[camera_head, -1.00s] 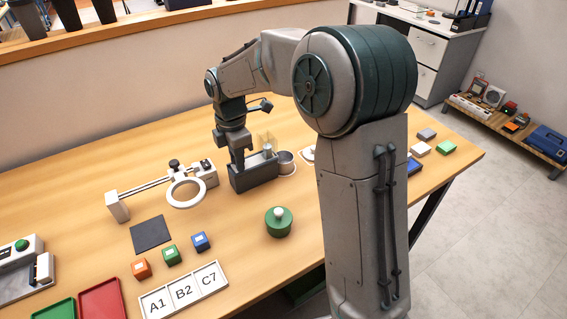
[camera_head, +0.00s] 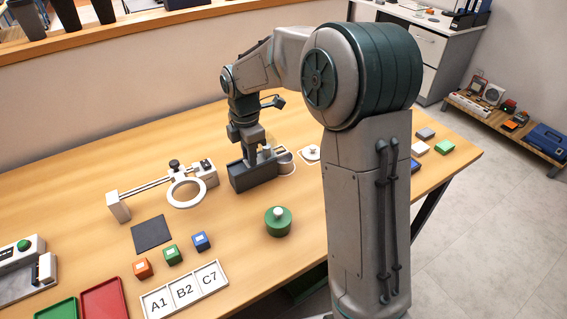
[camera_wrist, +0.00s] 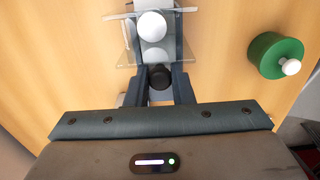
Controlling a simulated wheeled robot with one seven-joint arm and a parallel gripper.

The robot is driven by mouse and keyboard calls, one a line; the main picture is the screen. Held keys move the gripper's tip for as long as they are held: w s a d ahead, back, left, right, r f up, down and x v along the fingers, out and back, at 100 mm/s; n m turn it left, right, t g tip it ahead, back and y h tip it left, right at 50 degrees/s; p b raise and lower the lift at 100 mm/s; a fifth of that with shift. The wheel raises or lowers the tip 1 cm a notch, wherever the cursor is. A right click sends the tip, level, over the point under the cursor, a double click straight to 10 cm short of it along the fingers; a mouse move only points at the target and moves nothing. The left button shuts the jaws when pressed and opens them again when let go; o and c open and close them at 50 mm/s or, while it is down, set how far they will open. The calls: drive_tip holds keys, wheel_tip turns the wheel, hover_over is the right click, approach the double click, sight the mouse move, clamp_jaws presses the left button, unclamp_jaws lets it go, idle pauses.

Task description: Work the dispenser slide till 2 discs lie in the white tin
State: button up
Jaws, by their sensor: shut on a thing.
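My gripper (camera_head: 250,160) reaches down onto the top of the dispenser. In the wrist view my gripper (camera_wrist: 159,86) is shut on the black slide knob (camera_wrist: 160,76), which sits between its fingers. Beyond the knob a white round piece (camera_wrist: 151,25) shows above a clear plate (camera_wrist: 128,55). How many discs are in the tin cannot be told.
A green round pot with a white knob (camera_head: 278,222) stands in front of the dispenser; it also shows in the wrist view (camera_wrist: 272,56). A white ring stand (camera_head: 186,193) is at left. Small blocks and a labelled tray (camera_head: 185,290) lie nearer the front.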

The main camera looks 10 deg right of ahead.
drive_tip(key=shift+a, duration=0.15)
drive_tip(key=shift+s+a, duration=0.3)
drive_tip(key=shift+a, duration=0.6)
drive_tip(key=shift+s+a, duration=0.3)
drive_tip(key=shift+a, duration=0.75)
idle(0.4)
drive_tip(key=o, duration=0.9)
drive_tip(key=shift+c, duration=0.2)
drive_tip(key=shift+r+p, duration=0.1)
drive_tip(key=shift+p, duration=0.2)
wheel_tip(320, 180, up, 7)
drive_tip(key=p, duration=0.5)
drive_tip(key=shift+p, duration=0.35)
